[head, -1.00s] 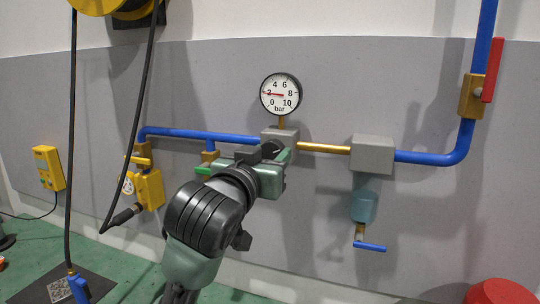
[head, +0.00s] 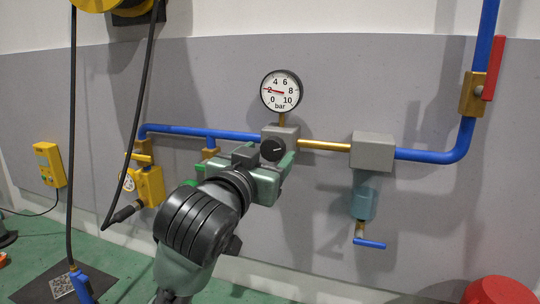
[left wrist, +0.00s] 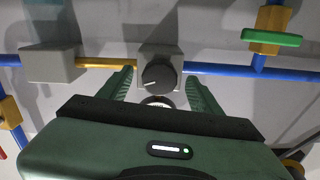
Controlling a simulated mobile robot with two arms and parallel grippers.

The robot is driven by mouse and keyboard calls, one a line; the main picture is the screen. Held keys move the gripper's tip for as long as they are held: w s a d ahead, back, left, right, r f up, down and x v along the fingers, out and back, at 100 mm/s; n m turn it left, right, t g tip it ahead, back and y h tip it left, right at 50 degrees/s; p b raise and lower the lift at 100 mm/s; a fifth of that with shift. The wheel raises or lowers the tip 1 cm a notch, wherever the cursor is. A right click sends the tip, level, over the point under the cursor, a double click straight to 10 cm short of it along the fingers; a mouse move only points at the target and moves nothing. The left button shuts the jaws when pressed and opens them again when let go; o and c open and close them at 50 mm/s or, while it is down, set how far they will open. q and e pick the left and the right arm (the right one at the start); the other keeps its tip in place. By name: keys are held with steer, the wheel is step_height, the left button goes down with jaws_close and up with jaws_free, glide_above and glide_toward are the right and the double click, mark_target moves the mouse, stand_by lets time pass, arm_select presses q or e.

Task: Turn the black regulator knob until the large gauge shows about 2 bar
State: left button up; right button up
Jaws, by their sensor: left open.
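The black regulator knob (head: 272,150) sits on the front of a grey regulator block (head: 287,133). My left gripper (head: 265,162) is open just in front of and slightly below the knob. In the left wrist view its green fingers (left wrist: 160,82) stand apart to either side of the knob, with nothing held. My right gripper is not in view.
A blue pipe (head: 178,132) runs left and a brass pipe (head: 324,146) runs right to a grey filter block (head: 372,152). A green valve handle (left wrist: 271,37) is near the regulator. A red valve lever (head: 493,69) is at the upper right.

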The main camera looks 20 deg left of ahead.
arm_select(q)
steer(key=s+b, duration=0.1)
steer(key=s, duration=0.5)
steer(key=shift+a, duration=0.1)
